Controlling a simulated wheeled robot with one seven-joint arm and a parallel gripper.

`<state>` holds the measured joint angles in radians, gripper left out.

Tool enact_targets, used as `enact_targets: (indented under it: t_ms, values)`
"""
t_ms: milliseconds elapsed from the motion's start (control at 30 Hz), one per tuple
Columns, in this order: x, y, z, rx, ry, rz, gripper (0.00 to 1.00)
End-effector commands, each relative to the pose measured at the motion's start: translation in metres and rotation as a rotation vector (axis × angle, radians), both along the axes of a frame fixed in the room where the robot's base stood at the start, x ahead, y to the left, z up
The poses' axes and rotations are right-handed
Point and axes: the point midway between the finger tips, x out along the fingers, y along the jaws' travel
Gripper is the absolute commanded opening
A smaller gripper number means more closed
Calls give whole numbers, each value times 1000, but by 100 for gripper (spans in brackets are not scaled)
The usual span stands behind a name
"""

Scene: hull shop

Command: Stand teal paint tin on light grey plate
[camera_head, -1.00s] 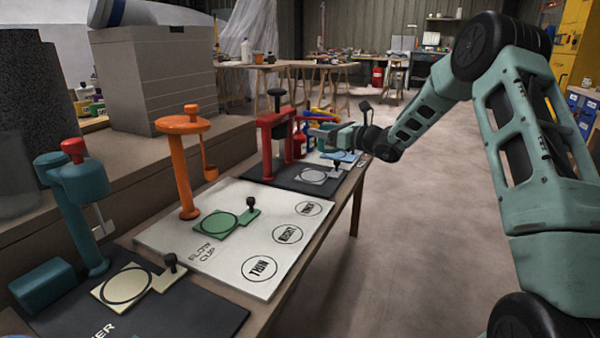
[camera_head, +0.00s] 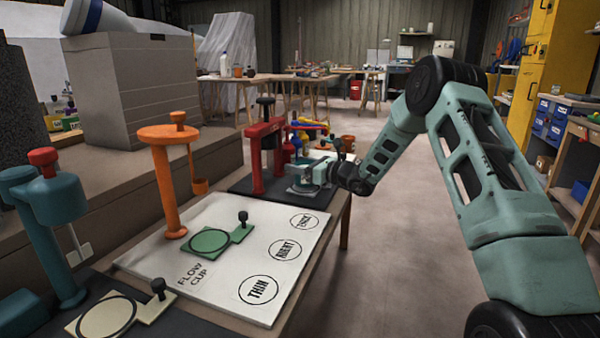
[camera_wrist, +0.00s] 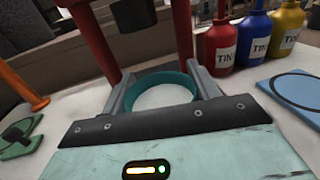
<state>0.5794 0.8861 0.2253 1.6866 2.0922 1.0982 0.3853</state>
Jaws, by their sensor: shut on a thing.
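The teal paint tin (camera_wrist: 163,79) shows in the wrist view as a teal ring around a pale grey-white top. My gripper (camera_wrist: 160,88) is shut on it, one finger on each side. In the head view my gripper (camera_head: 309,174) is at the light grey plate (camera_head: 303,189), under the red press. My gripper and the tin cover much of the plate. I cannot tell whether the tin touches the plate.
The red press (camera_head: 262,150) stands close behind my gripper. Red, blue and yellow tint bottles (camera_wrist: 256,40) and a blue plate (camera_wrist: 295,88) are to the right in the wrist view. An orange stand (camera_head: 163,185) and green plate (camera_head: 212,241) are nearer on the white board (camera_head: 215,275).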

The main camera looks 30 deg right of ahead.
Motion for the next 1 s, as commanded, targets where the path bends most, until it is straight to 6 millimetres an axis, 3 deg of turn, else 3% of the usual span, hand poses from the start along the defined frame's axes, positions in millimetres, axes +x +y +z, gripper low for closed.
enact_targets:
  t_ms: [67,433,467,500,533,867,1000]
  values:
    - [0,0,-10,0,-2,1,30]
    - [0,0,-14,0,-4,1,30]
    - [0,0,-13,0,-1,1,69]
    - [0,0,-13,0,-1,1,80]
    - [0,0,-13,0,-1,1,82]
    - [0,0,-8,-1,-3,1,82]
    - [-15,-9,-9,0,1,-3,82]
